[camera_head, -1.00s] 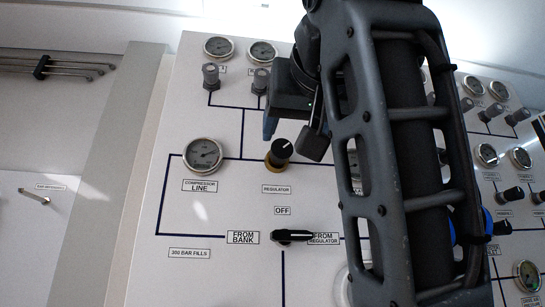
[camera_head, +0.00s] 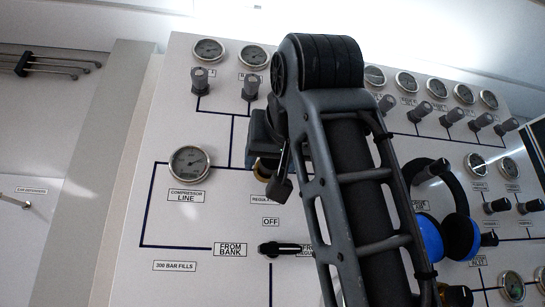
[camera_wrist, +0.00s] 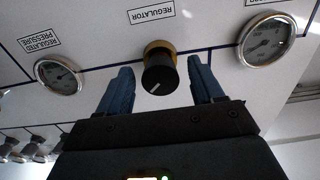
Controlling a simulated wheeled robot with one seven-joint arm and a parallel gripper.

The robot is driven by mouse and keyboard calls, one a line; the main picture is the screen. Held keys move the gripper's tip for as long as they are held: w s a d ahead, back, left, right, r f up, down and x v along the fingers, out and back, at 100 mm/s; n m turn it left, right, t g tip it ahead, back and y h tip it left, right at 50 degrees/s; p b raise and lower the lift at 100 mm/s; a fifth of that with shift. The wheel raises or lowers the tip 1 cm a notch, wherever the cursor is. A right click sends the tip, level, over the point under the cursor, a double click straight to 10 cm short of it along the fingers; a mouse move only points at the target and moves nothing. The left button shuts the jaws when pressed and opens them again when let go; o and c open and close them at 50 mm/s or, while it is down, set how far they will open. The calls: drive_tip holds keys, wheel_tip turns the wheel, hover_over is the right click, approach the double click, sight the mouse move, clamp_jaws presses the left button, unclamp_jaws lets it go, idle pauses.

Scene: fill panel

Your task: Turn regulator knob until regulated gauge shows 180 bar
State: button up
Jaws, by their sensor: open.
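The regulator knob (camera_wrist: 160,74) is black with a white mark, on a brass collar. In the head view only a little of its brass collar (camera_head: 264,170) shows behind my arm. My gripper (camera_wrist: 160,65) is open, with one blue finger on each side of the knob in the wrist view and a gap on both sides. No contact shows. The regulated pressure gauge (camera_wrist: 58,77) is at the left in the wrist view, its label upside down. Its needle is too small to read surely. My arm hides this gauge in the head view.
The compressor line gauge (camera_head: 190,163) is left of the knob. A black selector handle (camera_head: 280,249) sticks out below it. Grey knobs (camera_head: 200,81) stand above under small gauges. Blue and black ear defenders (camera_head: 430,238) hang right of my arm.

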drive_tip(key=c, duration=1.1)
drive_tip(key=shift+o, duration=0.2)
drive_tip(key=shift+a+m, duration=0.15)
drive_tip(key=shift+m, duration=0.75)
drive_tip(key=m, duration=0.2)
drive_tip(key=shift+m, duration=0.3)
drive_tip(key=o, duration=1.1)
drive_tip(key=shift+c, duration=0.2)
drive_tip(key=shift+s, duration=0.1)
